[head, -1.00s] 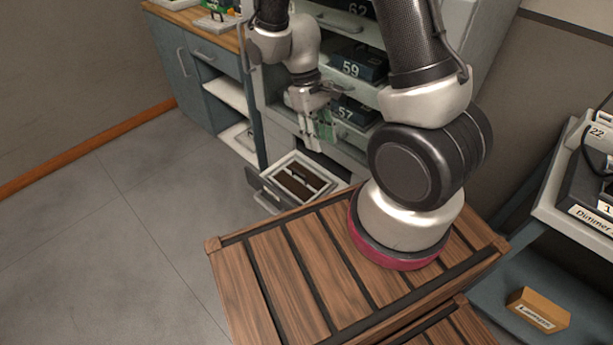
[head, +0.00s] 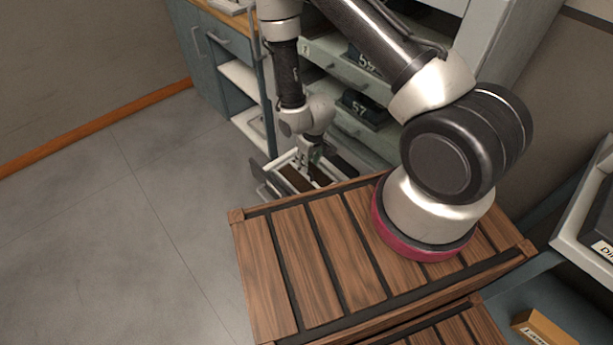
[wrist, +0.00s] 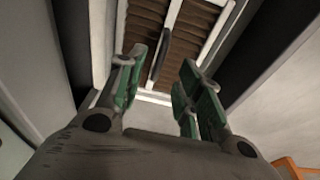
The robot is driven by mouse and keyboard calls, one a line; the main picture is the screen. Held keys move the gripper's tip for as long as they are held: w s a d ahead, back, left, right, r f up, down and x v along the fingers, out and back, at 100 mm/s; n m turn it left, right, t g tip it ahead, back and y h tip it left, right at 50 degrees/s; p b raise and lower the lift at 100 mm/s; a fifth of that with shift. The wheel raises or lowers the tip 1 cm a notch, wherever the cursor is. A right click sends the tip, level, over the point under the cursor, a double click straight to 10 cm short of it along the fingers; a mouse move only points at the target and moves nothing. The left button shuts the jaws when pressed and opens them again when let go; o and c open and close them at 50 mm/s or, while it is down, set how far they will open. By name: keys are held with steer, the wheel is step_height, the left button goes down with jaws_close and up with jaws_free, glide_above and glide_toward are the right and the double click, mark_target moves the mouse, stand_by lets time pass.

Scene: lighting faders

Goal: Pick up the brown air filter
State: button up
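The brown air filter (wrist: 190,27) has brown pleats in a white frame, with a dark strip along its middle. It lies in an open drawer (head: 271,186), low in front of the shelf unit. In the head view my gripper (head: 312,172) is at the drawer and partly hides the filter. In the wrist view my gripper (wrist: 160,85) has its green-padded fingers spread apart with nothing between them. The fingertips point at the near end of the filter and the dark strip. I cannot tell whether they touch it.
The shelf unit (head: 330,62) with numbered black boxes (head: 362,110) stands right behind the drawer. A slatted wooden crate top (head: 300,255) is just in front of it. An orange box (head: 543,328) sits at lower right. Open floor (head: 100,240) lies to the left.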

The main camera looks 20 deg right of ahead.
mark_target(316, 177)
steer(key=f, duration=0.2)
steer(key=w+f, duration=0.1)
steer(key=f, duration=0.3)
steer(key=shift+w+a+f, duration=0.15)
steer(key=shift+a+f, duration=0.15)
steer(key=shift+f, duration=0.05)
steer(key=shift+c, duration=0.4)
jaws_close()
